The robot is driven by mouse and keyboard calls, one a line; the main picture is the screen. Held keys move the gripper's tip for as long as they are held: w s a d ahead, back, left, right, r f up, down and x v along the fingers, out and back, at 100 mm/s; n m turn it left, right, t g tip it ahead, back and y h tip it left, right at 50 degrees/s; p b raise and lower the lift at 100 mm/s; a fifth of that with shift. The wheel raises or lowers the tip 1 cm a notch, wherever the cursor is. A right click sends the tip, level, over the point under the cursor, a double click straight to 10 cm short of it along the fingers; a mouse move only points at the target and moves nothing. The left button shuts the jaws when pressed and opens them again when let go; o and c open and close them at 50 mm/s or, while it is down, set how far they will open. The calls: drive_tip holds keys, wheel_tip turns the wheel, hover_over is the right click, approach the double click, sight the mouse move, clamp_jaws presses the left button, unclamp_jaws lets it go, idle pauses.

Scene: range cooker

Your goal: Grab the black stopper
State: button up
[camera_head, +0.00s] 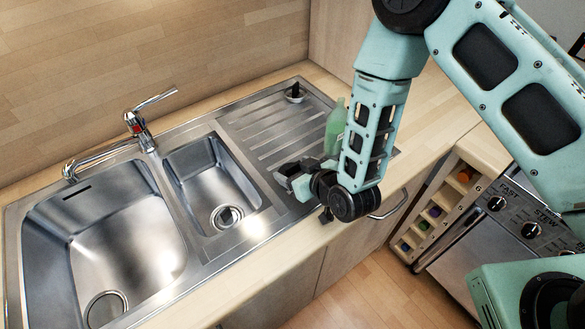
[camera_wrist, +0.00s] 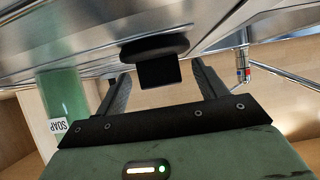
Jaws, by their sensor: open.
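A green soap bottle (camera_head: 336,126) stands right of the stopper, partly behind my arm; it also shows in the wrist view (camera_wrist: 62,95). The tap (camera_head: 140,130) and two sink bowls (camera_head: 110,225) lie to the left.

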drive_tip(key=shift+x, duration=0.8)
drive_tip(key=shift+c, duration=0.3)
drive_tip(key=c, duration=1)
drive_tip(key=shift+s+d+f, duration=0.1)
